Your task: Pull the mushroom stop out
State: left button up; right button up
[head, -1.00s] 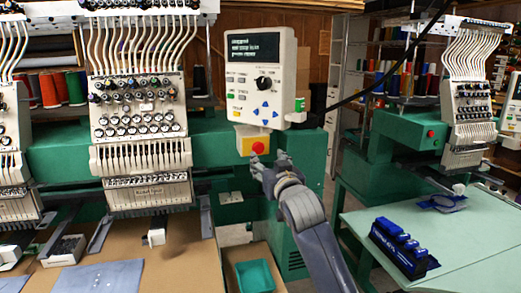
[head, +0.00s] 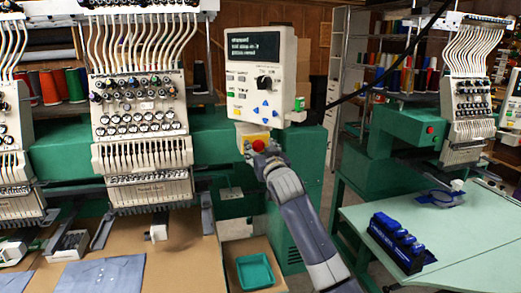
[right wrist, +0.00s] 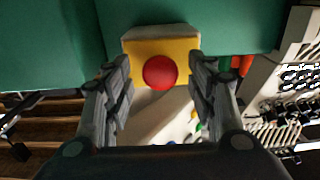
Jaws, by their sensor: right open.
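The mushroom stop is a red round button (head: 258,145) on a yellow box (head: 243,133), below the control panel on the green machine. In the right wrist view the red button (right wrist: 160,72) sits in front of the yellow plate (right wrist: 186,46). My right gripper (head: 257,149) is at the button in the head view and partly covers it. In the right wrist view my right gripper (right wrist: 160,84) is open, one finger on each side of the button, with a gap on both sides. My left gripper is not in view.
The control panel (head: 262,75) with screen and keys hangs just above the button. The green machine body (head: 70,160) lies behind. A green tray (head: 255,271) stands below. A table (head: 450,235) with a blue rack (head: 400,240) is at the right.

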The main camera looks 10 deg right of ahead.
grip_shut()
jog(key=shift+s+f, duration=0.1)
jog(key=shift+s, duration=0.45)
grip_release()
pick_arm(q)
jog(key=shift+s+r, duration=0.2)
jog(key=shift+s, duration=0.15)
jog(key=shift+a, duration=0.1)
pick_arm(e)
jog(key=shift+s, duration=0.1)
jog(key=s, duration=1.2)
